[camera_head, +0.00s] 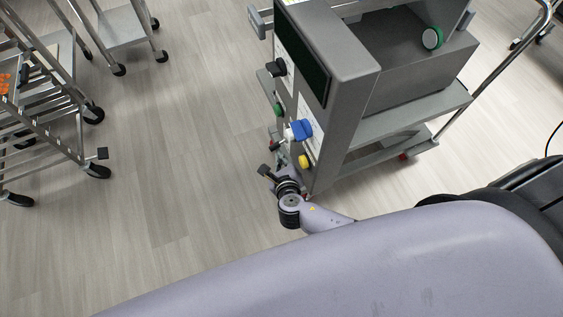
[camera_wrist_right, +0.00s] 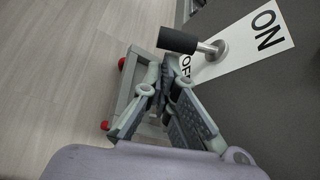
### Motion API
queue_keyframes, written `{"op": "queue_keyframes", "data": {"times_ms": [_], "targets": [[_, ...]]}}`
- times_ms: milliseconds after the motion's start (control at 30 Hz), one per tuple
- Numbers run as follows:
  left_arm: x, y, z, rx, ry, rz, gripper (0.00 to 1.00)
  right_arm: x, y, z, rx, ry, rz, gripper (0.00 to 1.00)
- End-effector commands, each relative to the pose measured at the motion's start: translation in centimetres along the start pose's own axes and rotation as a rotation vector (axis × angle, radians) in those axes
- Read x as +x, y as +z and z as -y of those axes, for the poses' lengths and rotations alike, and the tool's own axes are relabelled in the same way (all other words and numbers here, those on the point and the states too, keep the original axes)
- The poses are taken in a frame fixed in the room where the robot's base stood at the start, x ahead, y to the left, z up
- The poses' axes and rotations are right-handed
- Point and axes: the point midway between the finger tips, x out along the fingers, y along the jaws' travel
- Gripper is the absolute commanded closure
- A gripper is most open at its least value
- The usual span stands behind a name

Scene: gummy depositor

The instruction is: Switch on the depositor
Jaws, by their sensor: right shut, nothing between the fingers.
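The depositor (camera_head: 352,75) is a grey machine at the upper right of the head view, with a dark screen and several coloured knobs on its side. In the right wrist view, its switch lever (camera_wrist_right: 180,40) has a black grip on a metal stem. The lever stands out from a white plate (camera_wrist_right: 238,45) marked ON and OFF, at the plate's OFF end. My right gripper (camera_wrist_right: 164,66) is shut and empty, its fingertips just below the black grip; I cannot tell if they touch. In the head view the right gripper (camera_head: 280,165) is small, close to the panel's lower end.
A metal rack cart (camera_head: 45,125) stands at the left, with another cart (camera_head: 122,28) behind it. The wooden floor (camera_head: 190,130) between them and the depositor is clear. The depositor's lower frame has red wheel parts (camera_wrist_right: 122,63).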

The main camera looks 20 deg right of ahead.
Motion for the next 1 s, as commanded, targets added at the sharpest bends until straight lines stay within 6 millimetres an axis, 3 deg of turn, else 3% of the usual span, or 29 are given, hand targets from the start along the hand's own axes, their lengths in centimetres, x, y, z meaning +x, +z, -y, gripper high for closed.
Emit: {"op": "queue_keyframes", "data": {"times_ms": [1000], "targets": [[-1.3, 0.3, 0.0, -0.001, 0.000, 0.006, 1.00, -0.3, 0.6, -0.1, 0.096, 0.056, 0.000, 1.00]]}}
